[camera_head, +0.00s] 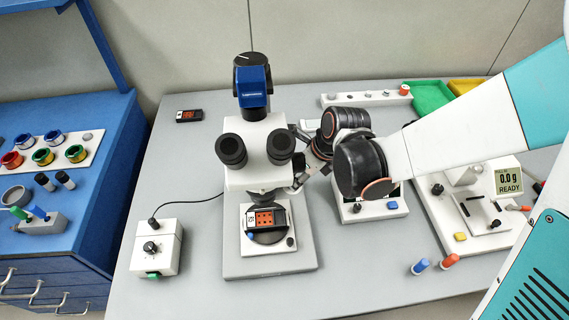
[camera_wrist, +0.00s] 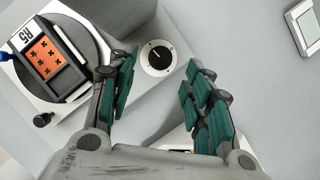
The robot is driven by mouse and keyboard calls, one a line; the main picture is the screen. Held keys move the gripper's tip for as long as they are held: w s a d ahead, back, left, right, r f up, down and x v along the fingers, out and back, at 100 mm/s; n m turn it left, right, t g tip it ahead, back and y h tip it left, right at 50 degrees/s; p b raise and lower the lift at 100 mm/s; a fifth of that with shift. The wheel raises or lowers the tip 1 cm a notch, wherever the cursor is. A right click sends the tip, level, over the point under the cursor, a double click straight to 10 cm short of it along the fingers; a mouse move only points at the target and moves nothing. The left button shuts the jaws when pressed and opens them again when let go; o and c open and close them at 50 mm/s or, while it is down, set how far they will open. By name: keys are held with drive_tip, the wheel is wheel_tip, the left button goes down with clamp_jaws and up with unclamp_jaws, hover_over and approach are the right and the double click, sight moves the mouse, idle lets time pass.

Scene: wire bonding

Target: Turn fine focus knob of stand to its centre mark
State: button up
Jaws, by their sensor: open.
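The microscope stand (camera_head: 270,262) stands mid-table, with blue top and black eyepieces. In the wrist view, a black round knob (camera_wrist: 158,56) with a pale pointer line sits on a white dial at the stand's side. The pointer seems to lean towards the upper left; its centre mark is too small to make out. In the head view I cannot make out the knob beside my gripper. My gripper (camera_wrist: 160,66) is open and empty, its green-padded fingers on either side of the knob in the picture. Contact cannot be told. In the head view, my gripper (camera_head: 294,160) is at the stand's right side.
An orange part in a black holder (camera_wrist: 43,55) sits on the stage, also seen in the head view (camera_head: 265,219). A white control box (camera_head: 157,248) stands left, its cable running towards the stand.

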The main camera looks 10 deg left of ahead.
sight(295, 179)
drive_tip(key=shift+b+x, duration=1.3)
drive_tip(key=shift+x, duration=1.15)
drive_tip(key=c, duration=1.1)
